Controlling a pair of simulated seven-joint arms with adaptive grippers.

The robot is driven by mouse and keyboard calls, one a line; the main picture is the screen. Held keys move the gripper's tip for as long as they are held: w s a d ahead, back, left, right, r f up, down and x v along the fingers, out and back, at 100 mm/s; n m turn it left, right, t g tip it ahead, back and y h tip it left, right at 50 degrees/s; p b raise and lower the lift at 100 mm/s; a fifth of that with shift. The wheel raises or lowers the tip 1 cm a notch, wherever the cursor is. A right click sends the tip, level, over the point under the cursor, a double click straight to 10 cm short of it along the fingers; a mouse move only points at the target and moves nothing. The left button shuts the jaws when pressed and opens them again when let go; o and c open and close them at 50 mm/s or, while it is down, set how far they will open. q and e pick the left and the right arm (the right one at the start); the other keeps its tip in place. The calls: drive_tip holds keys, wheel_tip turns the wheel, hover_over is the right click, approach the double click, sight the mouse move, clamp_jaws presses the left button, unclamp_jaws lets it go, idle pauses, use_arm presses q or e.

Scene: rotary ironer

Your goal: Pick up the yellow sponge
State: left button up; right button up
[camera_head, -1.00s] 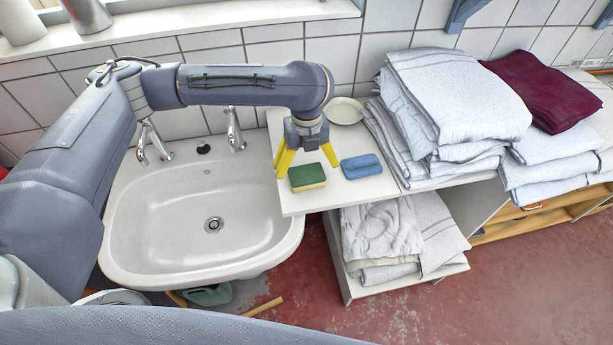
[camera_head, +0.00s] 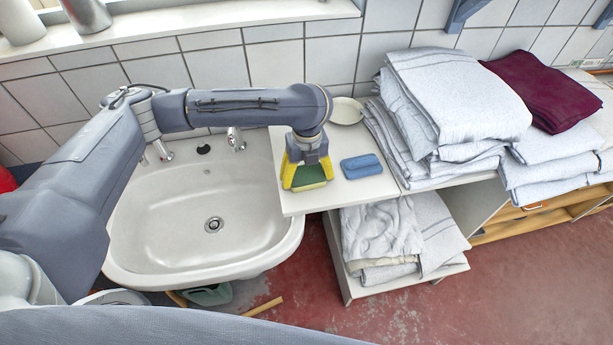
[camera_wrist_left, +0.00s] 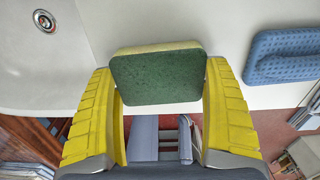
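The yellow sponge (camera_head: 309,175), with a dark green scouring face on top, lies on the white shelf beside the sink. My left gripper (camera_head: 307,178) is over it, yellow fingers pointing down, one on each side. In the left wrist view the sponge (camera_wrist_left: 157,77) sits between the two open fingertips (camera_wrist_left: 157,80), very close to both. I cannot tell whether they touch it. The fingers hide parts of its sides in the head view. My right gripper is not in view.
A blue sponge (camera_head: 361,166) lies just right of it on the white shelf (camera_head: 345,195). A pale dish (camera_head: 346,111) is behind. The white sink (camera_head: 170,215) is to the left, with taps (camera_head: 236,140). Stacked towels (camera_head: 440,110) stand to the right.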

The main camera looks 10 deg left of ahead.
sight(307, 175)
use_arm(q)
drive_tip(key=shift+r, duration=0.15)
drive_tip(key=shift+c, duration=0.4)
wheel_tip(307, 175, up, 20)
idle(0.6)
drive_tip(key=shift+o, duration=1)
drive_tip(key=c, duration=0.5)
